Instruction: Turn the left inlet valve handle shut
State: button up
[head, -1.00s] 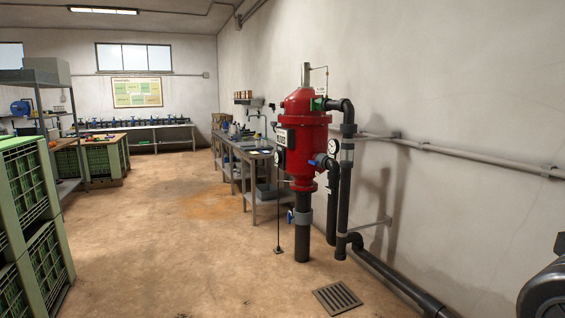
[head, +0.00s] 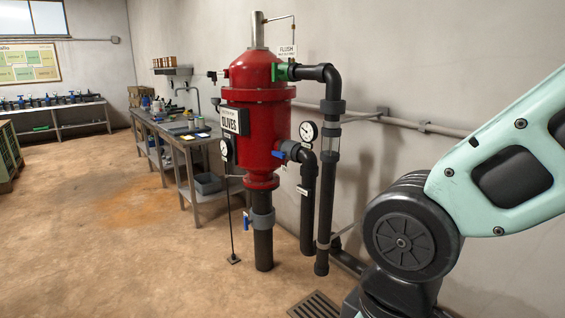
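A red upright filter tank (head: 258,125) marked OLIVES stands on a dark pipe in the middle of the head view. A small blue handle (head: 246,220) sits on the lower pipe's left side. Another blue handle (head: 279,154) is at the tank's right outlet. A green part (head: 280,72) joins the upper right pipe. A row of small blue-topped fittings (head: 40,101) stands on the far-left bench. I cannot tell which of these is the left inlet valve handle, nor how far any is turned. My arm shows at right; my gripper is out of view.
A long workbench (head: 187,140) runs along the wall behind the tank. A floor drain grate (head: 317,305) lies at front. A thin rod on a small foot (head: 234,260) stands left of the lower pipe. Brown floor at left is open. Green crates (head: 8,150) are at the left edge.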

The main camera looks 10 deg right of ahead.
aim_at(280, 154)
jog(key=i+j+z, duration=0.25)
jog(key=i+j, duration=1.8)
jog(key=j, duration=0.15)
